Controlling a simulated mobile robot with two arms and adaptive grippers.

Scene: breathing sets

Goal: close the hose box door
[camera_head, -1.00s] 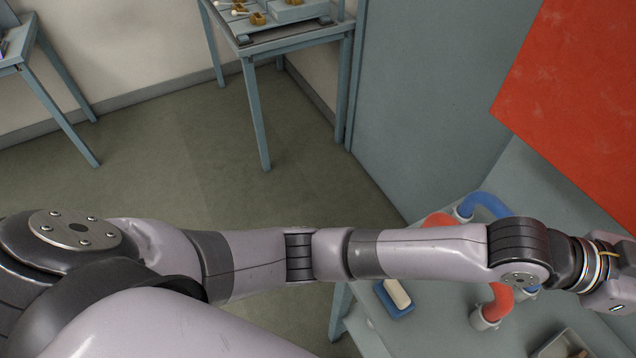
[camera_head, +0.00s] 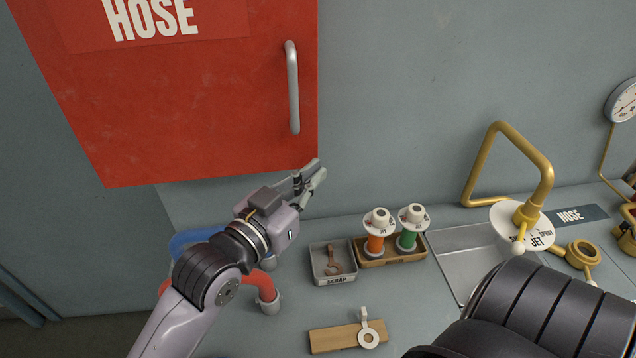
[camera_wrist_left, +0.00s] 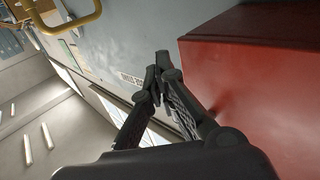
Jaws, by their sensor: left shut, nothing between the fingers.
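The red hose box door (camera_head: 200,100), lettered HOSE, fills the upper left of the head view, with a vertical grey handle (camera_head: 292,88) near its right edge. I cannot tell from this angle whether it stands ajar. My left gripper (camera_head: 316,172) is just below and right of the door's lower right corner, below the handle. Its fingers are together and empty. In the left wrist view, the fingertips (camera_wrist_left: 158,68) are beside a red surface (camera_wrist_left: 255,85) on the right; contact is not visible. My right gripper is out of view.
Below on the bench are a scrap tray (camera_head: 333,264), a wooden stand (camera_head: 392,250) with orange and green nozzles, and a wooden block (camera_head: 348,337). A bent yellow pipe (camera_head: 545,170) rises at right.

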